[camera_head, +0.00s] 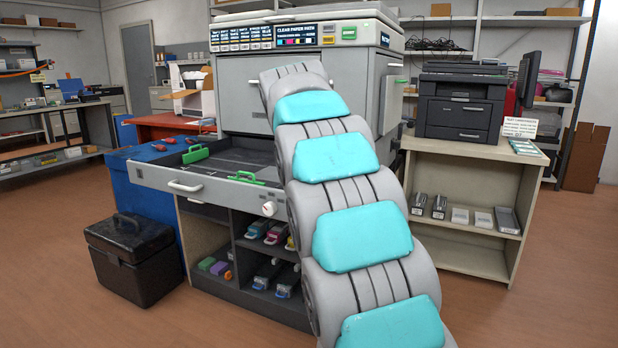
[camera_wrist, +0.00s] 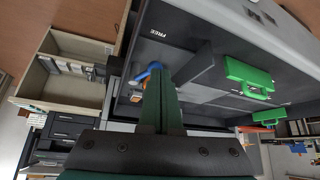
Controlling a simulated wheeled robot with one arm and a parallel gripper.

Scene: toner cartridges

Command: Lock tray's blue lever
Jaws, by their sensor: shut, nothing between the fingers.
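The blue lever (camera_wrist: 146,72) shows in the wrist view as a small curved blue piece at the tips of my gripper (camera_wrist: 160,78). My gripper is shut, its fingers together with nothing between them. The fingertips partly cover the lever; I cannot tell whether they touch it. The word FREE is printed on the dark tray surface beyond it. The tray (camera_head: 190,186) is pulled out from the big grey printer in the head view. My arm covers the tray's right side there, hiding the lever and my gripper.
Green handles (camera_head: 195,154) (camera_head: 245,177) stand up from the tray; they also show in the wrist view (camera_wrist: 248,78). The printer body (camera_head: 262,100) rises behind. A shelf unit with a black printer (camera_head: 460,108) stands right. A black toolbox (camera_head: 130,255) is on the floor.

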